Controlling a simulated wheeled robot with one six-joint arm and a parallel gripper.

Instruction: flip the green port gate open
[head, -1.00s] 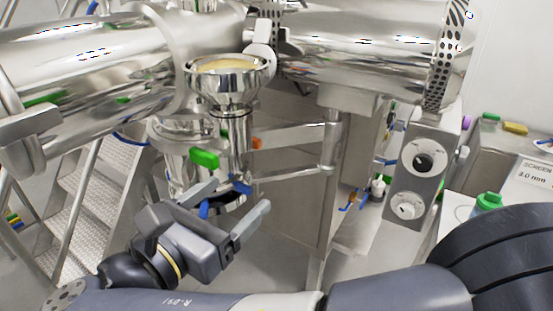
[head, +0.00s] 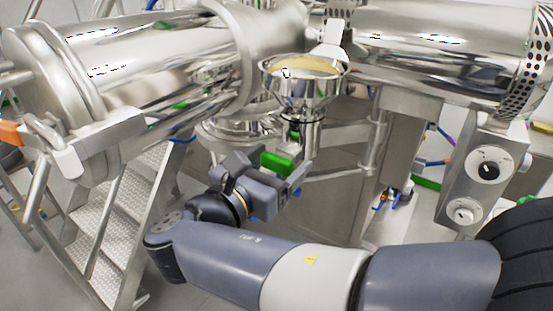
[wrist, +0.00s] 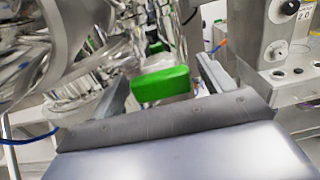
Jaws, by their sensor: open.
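The green port gate (head: 277,163) shows as a green block below the steel funnel, just beyond my gripper. In the wrist view the green block (wrist: 160,84) lies crosswise between my two fingers. My gripper (head: 272,170) is open and reaches toward the block from the front left. In the wrist view my gripper (wrist: 168,82) has one finger on each side of the block, with nothing held. I cannot tell whether a finger touches it. The head view hides part of the port behind my gripper.
The steel funnel (head: 306,88) with tan contents stands right above the gate. Large steel cylinders (head: 165,65) lie behind it. Metal steps (head: 130,205) are at left. A control box (head: 482,178) with two knobs is at right. Blue tubing (wrist: 30,140) shows at lower left in the wrist view.

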